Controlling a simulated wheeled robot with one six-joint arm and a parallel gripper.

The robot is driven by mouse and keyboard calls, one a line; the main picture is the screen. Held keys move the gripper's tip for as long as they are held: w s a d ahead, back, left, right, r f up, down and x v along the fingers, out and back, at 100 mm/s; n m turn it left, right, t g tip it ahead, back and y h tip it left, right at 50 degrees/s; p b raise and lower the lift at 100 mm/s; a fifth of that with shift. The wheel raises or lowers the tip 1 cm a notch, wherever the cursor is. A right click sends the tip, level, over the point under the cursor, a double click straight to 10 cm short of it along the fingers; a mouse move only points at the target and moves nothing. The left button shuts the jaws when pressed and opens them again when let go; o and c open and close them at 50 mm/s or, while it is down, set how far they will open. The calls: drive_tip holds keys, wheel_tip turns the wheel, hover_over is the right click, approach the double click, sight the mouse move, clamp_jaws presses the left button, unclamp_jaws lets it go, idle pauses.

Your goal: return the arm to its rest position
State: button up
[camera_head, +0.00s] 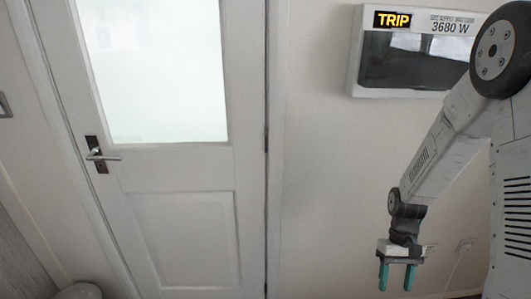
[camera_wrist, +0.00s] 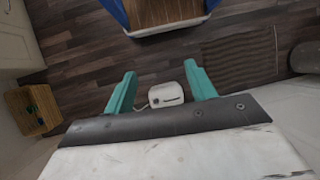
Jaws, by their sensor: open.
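My gripper (camera_head: 396,277) hangs at the lower right in the head view, at the end of my arm, with its two teal fingers pointing down. In the wrist view my gripper (camera_wrist: 160,90) has its fingers apart, with nothing held between them. A small white appliance (camera_wrist: 166,95) shows beyond the fingers, lower down near the floor; it is apart from them. My arm slopes down from the upper right of the head view, in front of the wall.
A closed door (camera_head: 180,200) with a frosted pane fills the left. A wall unit (camera_head: 410,60) reading "TRIP" and "3680 W" hangs near my arm. A socket (camera_head: 465,245) is low on the wall. A wooden box (camera_wrist: 33,108) and a dark mat (camera_wrist: 240,58) are on the floor.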

drive_tip(key=s+a+r+t, duration=0.2)
drive_tip(key=s+r, duration=0.3)
drive_tip(key=r, duration=0.5)
drive_tip(key=s+a+r+t, duration=0.2)
drive_tip(key=s+r, duration=0.4)
drive_tip(key=r, duration=0.4)
drive_tip(key=s+a+r+t+h, duration=0.1)
drive_tip(key=s+a+r, duration=0.3)
drive_tip(key=r, duration=0.5)
drive_tip(key=shift+s+r+t, duration=0.4)
drive_tip(key=shift+s+t, duration=0.4)
drive_tip(key=shift+s, duration=0.3)
